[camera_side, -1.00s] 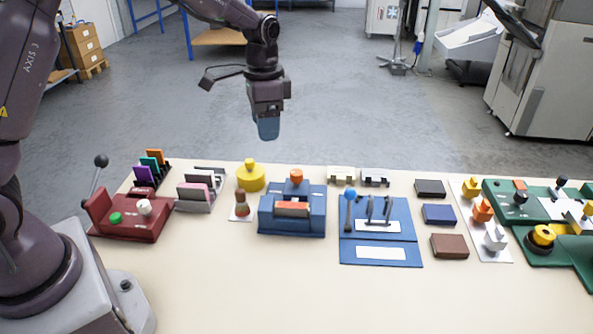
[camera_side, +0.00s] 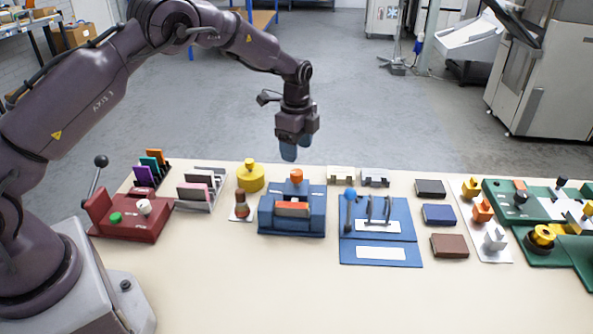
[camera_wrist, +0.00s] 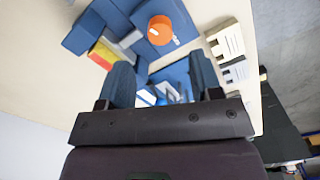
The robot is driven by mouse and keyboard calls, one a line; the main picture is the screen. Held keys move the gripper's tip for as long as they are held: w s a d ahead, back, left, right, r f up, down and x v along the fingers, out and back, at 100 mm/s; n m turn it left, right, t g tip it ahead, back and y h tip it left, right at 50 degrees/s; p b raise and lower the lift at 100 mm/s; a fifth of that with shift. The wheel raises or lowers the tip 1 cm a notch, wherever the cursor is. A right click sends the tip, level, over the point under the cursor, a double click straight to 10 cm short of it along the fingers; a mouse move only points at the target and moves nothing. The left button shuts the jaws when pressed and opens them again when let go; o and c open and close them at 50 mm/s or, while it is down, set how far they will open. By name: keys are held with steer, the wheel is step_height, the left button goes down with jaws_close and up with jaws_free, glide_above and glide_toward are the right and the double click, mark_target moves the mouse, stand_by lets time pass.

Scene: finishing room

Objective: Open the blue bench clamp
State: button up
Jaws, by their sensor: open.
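The blue bench clamp (camera_side: 292,222) stands on the bench with an orange knob (camera_side: 296,176) on top. A block with an orange-red face (camera_side: 292,209) sits in its front. In the wrist view the clamp's blue body (camera_wrist: 88,35) is at upper left, and the orange knob (camera_wrist: 160,30) has a white mark. My gripper (camera_side: 288,152) hangs above the clamp, apart from the knob. In the wrist view its two blue fingers (camera_wrist: 160,82) are spread with nothing gripped between them. The knob appears just beyond the fingertips.
A blue base with a blue-balled lever (camera_side: 350,194) stands just right of the clamp. Left are a brown-red brush-like piece (camera_side: 241,205), a yellow knobbed disc (camera_side: 250,178) and a red fixture (camera_side: 130,222). Pale small blocks (camera_side: 341,175) lie behind. The bench front (camera_side: 250,290) is clear.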

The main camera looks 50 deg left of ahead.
mark_target(297, 172)
step_height(297, 172, down, 7)
steer(key=shift+f, duration=0.1)
stand_by(0.3)
steer(key=c, duration=0.9)
